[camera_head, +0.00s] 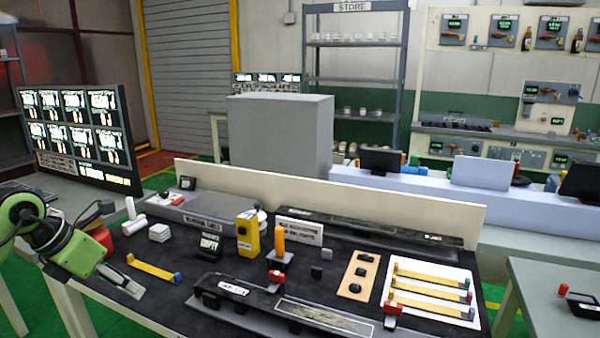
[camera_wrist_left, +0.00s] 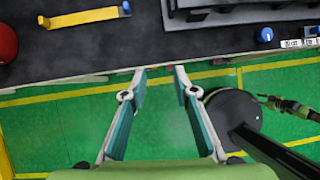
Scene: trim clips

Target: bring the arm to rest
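My left gripper (camera_head: 122,282) hangs at the left front edge of the black table. In the left wrist view its two fingers (camera_wrist_left: 160,75) are apart with nothing between them, over the green floor just off the table edge. A yellow trim clip with a blue end (camera_head: 153,269) lies on the table beside it, apart from the fingers; it also shows in the wrist view (camera_wrist_left: 85,17). Three more yellow clips lie on a white board (camera_head: 467,325) at the right. A small green and dark part (camera_wrist_left: 290,105), possibly my right gripper, shows at the wrist view's right edge.
A black fixture (camera_head: 232,289) stands at the table's front middle. A yellow device (camera_head: 247,236), an orange cylinder (camera_head: 279,238) and a tan button panel (camera_head: 358,276) stand behind it. A red round thing (camera_wrist_left: 6,44) is left of the clip. A cream barrier (camera_head: 330,205) runs along the back.

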